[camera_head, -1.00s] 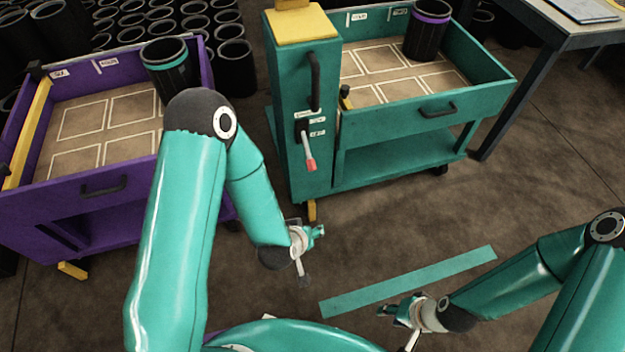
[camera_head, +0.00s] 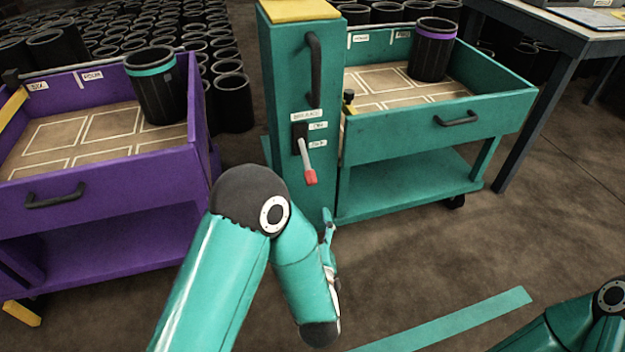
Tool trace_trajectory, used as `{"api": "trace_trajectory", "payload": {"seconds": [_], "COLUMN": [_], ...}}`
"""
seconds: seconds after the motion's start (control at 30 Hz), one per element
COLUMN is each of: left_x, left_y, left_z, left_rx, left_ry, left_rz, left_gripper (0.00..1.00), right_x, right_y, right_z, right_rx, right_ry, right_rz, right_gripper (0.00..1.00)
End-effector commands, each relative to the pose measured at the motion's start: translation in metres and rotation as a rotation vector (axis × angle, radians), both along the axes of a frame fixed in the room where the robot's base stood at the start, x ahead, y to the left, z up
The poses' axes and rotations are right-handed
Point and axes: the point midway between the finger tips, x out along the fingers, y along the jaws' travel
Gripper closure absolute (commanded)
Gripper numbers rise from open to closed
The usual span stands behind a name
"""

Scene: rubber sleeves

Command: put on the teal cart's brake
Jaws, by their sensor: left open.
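The teal cart (camera_head: 415,180) stands in front of me, with a tall post (camera_head: 282,75) at its left end. On the post's front, a pale lever with a red tip (camera_head: 310,177) hangs down and slightly right from a dark slot. Small white labels (camera_head: 318,126) sit beside the slot, too small to read surely. My left gripper (camera_head: 328,222) is open and empty, just below and right of the red tip, apart from it, fingers pointing up. My left arm hides the post's foot. My right gripper is out of view; only part of that arm shows at bottom right.
A purple cart (camera_head: 100,200) with a teal-banded black sleeve (camera_head: 157,90) stands at left. A purple-banded sleeve (camera_head: 432,55) stands in the teal cart's tray. A grey table (camera_head: 560,30) is at far right. A teal floor strip (camera_head: 460,322) lies on clear floor.

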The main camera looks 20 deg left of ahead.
Motion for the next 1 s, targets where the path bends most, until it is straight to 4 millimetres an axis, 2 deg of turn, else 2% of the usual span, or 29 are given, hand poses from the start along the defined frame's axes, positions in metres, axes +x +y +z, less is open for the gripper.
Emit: {"api": "trace_trajectory", "payload": {"seconds": [0.4, 0.6, 0.8, 1.0], "left_x": [0.083, 0.117, 0.135, 0.139], "left_y": [0.032, 0.044, 0.049, 0.05], "left_z": [-0.001, -0.001, -0.001, 0.0], "left_rx": [-0.001, 0.0, 0.001, 0.001], "left_ry": [-0.003, -0.001, 0.001, 0.001], "left_rz": [0.003, 0.002, -0.001, -0.003], "left_gripper": [0.44, 0.44, 0.44, 0.44], "right_x": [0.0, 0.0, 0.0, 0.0], "right_y": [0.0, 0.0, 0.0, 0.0], "right_z": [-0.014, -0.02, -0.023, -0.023], "right_rx": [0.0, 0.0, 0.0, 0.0], "right_ry": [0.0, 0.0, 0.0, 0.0], "right_rz": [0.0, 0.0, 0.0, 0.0], "right_gripper": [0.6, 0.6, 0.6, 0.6]}}
